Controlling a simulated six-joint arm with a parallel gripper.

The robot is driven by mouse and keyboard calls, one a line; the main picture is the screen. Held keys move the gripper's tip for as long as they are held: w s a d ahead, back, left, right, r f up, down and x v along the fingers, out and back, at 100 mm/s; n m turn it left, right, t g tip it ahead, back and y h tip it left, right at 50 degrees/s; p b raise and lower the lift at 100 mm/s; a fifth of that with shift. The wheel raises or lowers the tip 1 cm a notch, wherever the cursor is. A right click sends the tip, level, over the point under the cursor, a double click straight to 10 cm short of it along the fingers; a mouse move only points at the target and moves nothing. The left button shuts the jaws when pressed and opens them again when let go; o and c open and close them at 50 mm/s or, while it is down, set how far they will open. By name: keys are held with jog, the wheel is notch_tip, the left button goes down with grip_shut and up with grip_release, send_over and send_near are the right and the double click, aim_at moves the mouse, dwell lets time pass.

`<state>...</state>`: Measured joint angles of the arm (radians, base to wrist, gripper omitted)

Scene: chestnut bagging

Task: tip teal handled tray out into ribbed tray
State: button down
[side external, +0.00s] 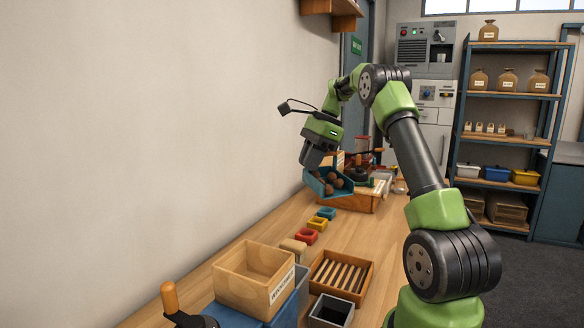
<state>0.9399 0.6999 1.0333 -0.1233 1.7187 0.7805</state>
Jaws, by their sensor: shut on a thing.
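My gripper (311,167) is shut on the teal handled tray (316,185) and points downward. The tray looks tilted, with several brown chestnuts (334,182) in it. The handle is hidden by the gripper. The tray is at the far part of the bench, in front of or over a wooden crate; I cannot tell its height. The ribbed tray (368,285), a wooden frame with pale slats, sits on the near part of the bench. No chestnuts show in it. The gripper is well behind it.
A labelled wooden box (250,278) stands on a blue base left of the ribbed tray. A dark square bin (331,312) is in front. A wooden crate (362,205) with tools is at the back.

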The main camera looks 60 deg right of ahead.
aim_at(321, 179)
jog(key=d, duration=0.1)
jog(key=s+d+f+m, duration=0.1)
jog(key=d+m, duration=0.1)
jog(key=shift+s+d+f+h, duration=0.2)
jog(key=shift+d+h, duration=0.1)
jog(key=shift+h, duration=0.1)
jog(key=shift+t+h, duration=0.8)
jog(key=shift+t, duration=0.1)
jog(key=shift+s+a+f, duration=0.1)
jog(key=shift+a+f, duration=0.1)
jog(key=shift+f, duration=2.25)
jog(key=shift+s+a+f, duration=0.15)
jog(key=shift+a+f, duration=0.1)
jog(key=shift+f, duration=2.2)
jog(key=shift+s+a+f, duration=0.1)
jog(key=shift+a+f, duration=0.1)
jog(key=shift+f, duration=2.25)
jog(key=shift+s+a+r+n+t+h, duration=0.3)
jog(key=shift+s+a+r+t+h, duration=0.15)
jog(key=shift+a+t+h, duration=0.3)
jog(key=shift+s+a+r+n+t+h, duration=0.3)
jog(key=shift+s+a+t+h, duration=0.35)
jog(key=shift+h, duration=0.15)
jog(key=shift+s+a+r+n+t+h, duration=0.3)
jog(key=shift+s+a+r+t+h, duration=0.15)
jog(key=shift+a+t+h, duration=0.3)
jog(key=shift+d, duration=0.1)
